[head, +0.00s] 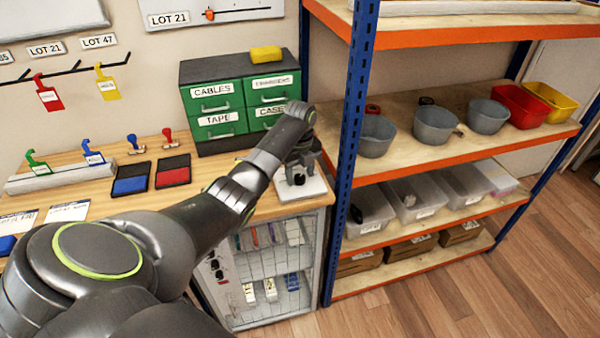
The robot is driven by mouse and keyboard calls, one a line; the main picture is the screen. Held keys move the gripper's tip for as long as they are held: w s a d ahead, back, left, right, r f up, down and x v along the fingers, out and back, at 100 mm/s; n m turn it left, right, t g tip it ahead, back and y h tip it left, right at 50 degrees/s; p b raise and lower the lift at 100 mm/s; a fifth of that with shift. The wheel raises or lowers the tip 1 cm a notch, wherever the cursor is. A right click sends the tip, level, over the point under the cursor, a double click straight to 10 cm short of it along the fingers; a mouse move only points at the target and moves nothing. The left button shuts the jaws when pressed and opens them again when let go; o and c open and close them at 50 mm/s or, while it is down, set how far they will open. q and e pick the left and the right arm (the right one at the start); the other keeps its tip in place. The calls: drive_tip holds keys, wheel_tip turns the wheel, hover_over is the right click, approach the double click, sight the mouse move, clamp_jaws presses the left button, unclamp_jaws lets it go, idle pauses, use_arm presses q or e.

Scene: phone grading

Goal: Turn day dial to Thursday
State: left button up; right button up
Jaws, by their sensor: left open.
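A white square plate (313,190) lies on the right end of the wooden bench, with a small dark knob (299,179) on it. This looks like the day dial, but no day names or pointer can be read at this size. My left gripper (299,172) points down over the plate, right at the knob, with its fingers open. The gripper and wrist hide part of the plate, and I cannot tell whether the fingers touch the knob. My right gripper is not in view.
A green drawer cabinet (216,102) with a yellow object (265,54) on top stands behind my left arm. The orange and blue shelf rack (353,100) rises close to the right of the plate. Blue (130,180) and red (173,170) ink pads lie left on the bench.

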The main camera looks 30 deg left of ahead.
use_arm(q)
wheel_tip(320, 180, up, 8)
drive_tip(key=shift+f+b, duration=0.2)
drive_tip(key=shift+b, duration=0.75)
wheel_tip(320, 180, up, 8)
drive_tip(key=p, duration=0.6)
hover_over(300, 176)
drive_tip(key=shift+s+r+p, duration=0.1)
drive_tip(key=shift+r+p, duration=0.8)
drive_tip(key=shift+p, duration=0.35)
drive_tip(key=shift+f, duration=0.15)
